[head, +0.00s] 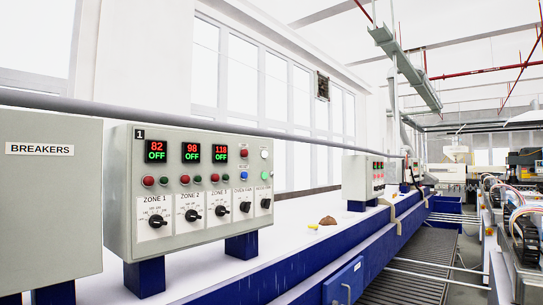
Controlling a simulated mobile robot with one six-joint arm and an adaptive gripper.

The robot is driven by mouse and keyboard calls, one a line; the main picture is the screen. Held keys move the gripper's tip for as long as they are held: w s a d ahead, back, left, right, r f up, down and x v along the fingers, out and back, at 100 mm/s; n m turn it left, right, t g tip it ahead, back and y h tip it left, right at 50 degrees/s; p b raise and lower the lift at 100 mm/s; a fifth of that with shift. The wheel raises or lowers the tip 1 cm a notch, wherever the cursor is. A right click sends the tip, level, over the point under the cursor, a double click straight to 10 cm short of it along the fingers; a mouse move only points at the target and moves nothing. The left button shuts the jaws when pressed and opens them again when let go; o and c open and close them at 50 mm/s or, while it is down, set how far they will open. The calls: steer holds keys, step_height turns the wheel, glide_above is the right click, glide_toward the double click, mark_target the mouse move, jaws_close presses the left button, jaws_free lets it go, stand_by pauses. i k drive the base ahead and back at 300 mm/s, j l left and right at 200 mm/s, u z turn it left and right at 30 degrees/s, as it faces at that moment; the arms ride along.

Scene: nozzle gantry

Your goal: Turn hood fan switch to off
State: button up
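A grey control box (190,185), marked 1, stands on blue supports at the left centre. Along its lower row are black rotary knobs on white plates. Three are labelled ZONE 1, ZONE 2 and ZONE 3. To their right is a knob (245,207) whose label seems to read OVEN FAN. The rightmost knob (265,203) has a label too small to read surely; it may be the hood fan switch. Its pointer setting cannot be made out. Three displays above show red numbers and green OFF. My gripper is not in view.
A grey BREAKERS box (48,190) stands at left, close to the control box. A grey rail (320,129) crosses in front of the windows. A second control box (362,178) stands farther back. A small brown object (327,221) lies on the white surface.

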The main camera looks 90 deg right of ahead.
mark_target(266, 204)
steer(key=z, duration=2.7)
